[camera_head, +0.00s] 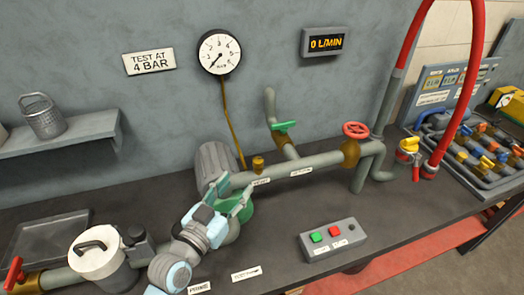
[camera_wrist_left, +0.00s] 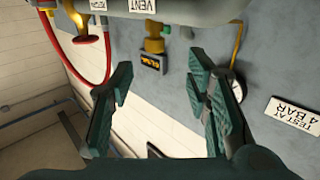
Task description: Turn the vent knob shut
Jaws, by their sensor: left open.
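The vent knob (camera_head: 258,164) is a small brass knob on top of the grey pipe, above a VENT label (camera_head: 261,182). In the left wrist view, a brass fitting (camera_wrist_left: 154,44) beside the VENT label (camera_wrist_left: 142,5) appears to be this knob, inverted, just beyond the fingertips. My left gripper (camera_head: 236,190) is open and empty, lower left of the knob and apart from it. Its two dark green fingers (camera_wrist_left: 160,72) are spread wide in the wrist view. The knob's turn position is too small to tell. My right gripper is not in view.
A pressure gauge (camera_head: 219,51) and a 0 L/MIN display (camera_head: 325,43) hang on the wall. The pipe carries a green lever (camera_head: 284,125) and red handwheel (camera_head: 355,130). A button box (camera_head: 333,239) sits in front. A white lidded pot (camera_head: 97,255) stands at left.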

